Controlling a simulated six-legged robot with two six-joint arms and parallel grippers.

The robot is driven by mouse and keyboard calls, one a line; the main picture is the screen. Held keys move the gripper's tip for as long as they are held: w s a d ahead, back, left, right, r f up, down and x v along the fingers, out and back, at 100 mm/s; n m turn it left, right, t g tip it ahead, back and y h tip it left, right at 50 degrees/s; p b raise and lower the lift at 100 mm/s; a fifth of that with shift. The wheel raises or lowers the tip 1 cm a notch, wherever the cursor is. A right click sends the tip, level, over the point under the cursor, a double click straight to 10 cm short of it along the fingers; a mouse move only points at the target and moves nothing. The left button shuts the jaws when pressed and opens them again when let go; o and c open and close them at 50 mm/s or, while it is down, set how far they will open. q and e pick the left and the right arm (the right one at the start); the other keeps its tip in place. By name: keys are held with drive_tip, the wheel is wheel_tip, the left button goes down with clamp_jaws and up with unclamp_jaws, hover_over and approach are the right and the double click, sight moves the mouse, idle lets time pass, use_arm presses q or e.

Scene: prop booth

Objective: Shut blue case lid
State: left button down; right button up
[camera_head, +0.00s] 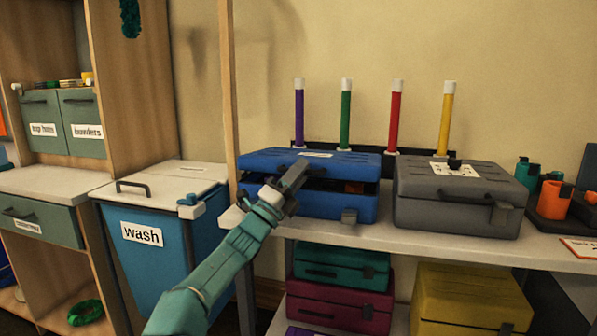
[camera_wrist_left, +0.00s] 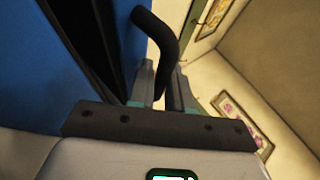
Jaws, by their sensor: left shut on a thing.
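The blue case (camera_head: 345,207) stands on the white shelf with its lid (camera_head: 345,165) partly raised; a dark gap shows between lid and base, with a bit of orange inside. My left gripper (camera_head: 297,175) is at the front of the lid. In the left wrist view, the fingers of my left gripper (camera_wrist_left: 166,88) are shut on a black curved handle (camera_wrist_left: 158,30), beside blue case surfaces (camera_wrist_left: 45,75) and a dark gap. My right gripper is not in view.
A closed grey case (camera_head: 450,208) stands close on the right. Behind are upright purple, green, red and yellow tubes (camera_head: 446,118). A wooden post (camera_head: 228,90) and the blue wash bin (camera_head: 150,260) are on the left. More cases (camera_head: 340,306) sit below.

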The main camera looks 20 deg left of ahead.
use_arm(q)
drive_tip(key=shift+w+a+f, duration=0.1)
drive_tip(key=shift+a, duration=0.05)
drive_tip(key=c, duration=1.4)
unclamp_jaws()
drive_tip(key=shift+f, duration=0.1)
